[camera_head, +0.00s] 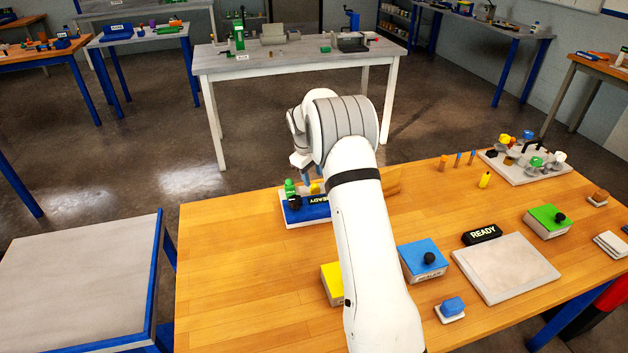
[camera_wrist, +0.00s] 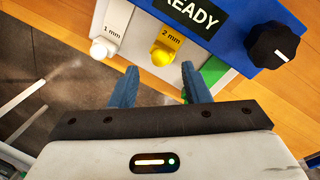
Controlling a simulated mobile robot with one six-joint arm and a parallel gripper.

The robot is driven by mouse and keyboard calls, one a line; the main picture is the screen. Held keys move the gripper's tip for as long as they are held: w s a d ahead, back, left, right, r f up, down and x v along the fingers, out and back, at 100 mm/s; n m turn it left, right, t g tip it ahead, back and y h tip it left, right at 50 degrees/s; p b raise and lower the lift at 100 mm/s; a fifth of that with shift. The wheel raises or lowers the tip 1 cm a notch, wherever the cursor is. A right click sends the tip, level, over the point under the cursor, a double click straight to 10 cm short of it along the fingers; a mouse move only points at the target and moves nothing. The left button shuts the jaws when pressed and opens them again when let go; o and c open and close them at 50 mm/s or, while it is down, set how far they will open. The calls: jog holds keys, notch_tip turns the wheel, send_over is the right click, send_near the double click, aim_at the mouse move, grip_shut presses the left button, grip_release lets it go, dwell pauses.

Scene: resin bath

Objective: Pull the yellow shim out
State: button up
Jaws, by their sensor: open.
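The yellow shim (camera_wrist: 170,38), marked 2 mm, sits in a slot at the edge of the blue device (camera_wrist: 226,40) in the wrist view. Its round yellow knob (camera_wrist: 162,57) sticks out past the edge. My gripper (camera_wrist: 160,72) is open, with its two blue fingertips on either side of and just short of the knob, nothing between them. A white shim (camera_wrist: 114,22), marked 1 mm, lies to its left and a green shim (camera_wrist: 212,70) to its right, partly behind the right finger. In the head view the yellow knob (camera_head: 315,188) shows beside my arm.
The device's black dial (camera_wrist: 272,46) and READY display (camera_wrist: 192,10) are close by. The device stands at the wooden table's far edge. Yellow (camera_head: 331,283), blue (camera_head: 423,258) and green (camera_head: 547,220) boxes and a pale plate (camera_head: 505,268) are nearer or right.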

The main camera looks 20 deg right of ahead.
aim_at(314, 184)
jog(key=shift+w+d+f, duration=0.1)
jog(key=shift+d+f, duration=0.05)
jog(key=shift+f, duration=0.75)
jog(key=shift+w+d+f, duration=0.1)
jog(key=shift+d+f, duration=0.05)
jog(key=shift+f, duration=0.75)
grip_shut()
